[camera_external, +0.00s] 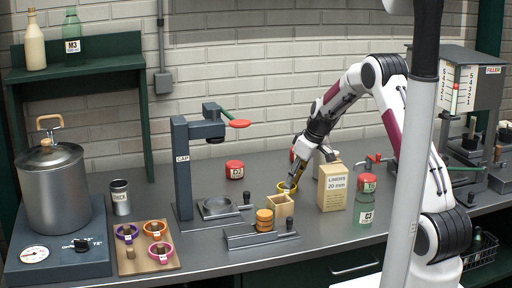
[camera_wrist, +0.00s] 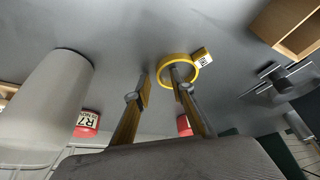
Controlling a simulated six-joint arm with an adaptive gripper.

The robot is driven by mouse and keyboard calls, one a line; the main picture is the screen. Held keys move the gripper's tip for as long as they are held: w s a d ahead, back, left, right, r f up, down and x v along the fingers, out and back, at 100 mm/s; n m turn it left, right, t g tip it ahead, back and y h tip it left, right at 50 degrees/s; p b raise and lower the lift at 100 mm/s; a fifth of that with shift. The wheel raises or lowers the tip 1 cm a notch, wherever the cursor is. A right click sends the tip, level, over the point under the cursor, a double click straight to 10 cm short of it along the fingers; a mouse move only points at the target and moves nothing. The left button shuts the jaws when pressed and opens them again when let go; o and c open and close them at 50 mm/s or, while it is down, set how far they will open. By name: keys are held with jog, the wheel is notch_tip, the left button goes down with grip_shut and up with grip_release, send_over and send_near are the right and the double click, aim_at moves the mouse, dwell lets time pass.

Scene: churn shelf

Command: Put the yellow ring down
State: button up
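The yellow ring (camera_wrist: 165,64) has a small block with a white printed label on its rim. In the wrist view it surrounds the tip of one finger of my gripper (camera_wrist: 160,80). In the external view the ring (camera_external: 281,186) is at or very near the grey bench top, under my gripper (camera_external: 291,184), behind the small wooden box. I cannot tell whether the finger touches the ring.
The open wooden box (camera_external: 280,207) stands just in front of the ring. The LINERS carton (camera_external: 333,187) is close on the right. A tray with several rings (camera_external: 132,268) lies at front left.

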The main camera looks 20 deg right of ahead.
dwell(0.4)
grip_shut()
jog(key=shift+r, duration=0.1)
notch_tip(320, 180, up, 10)
dwell(0.8)
dwell(0.3)
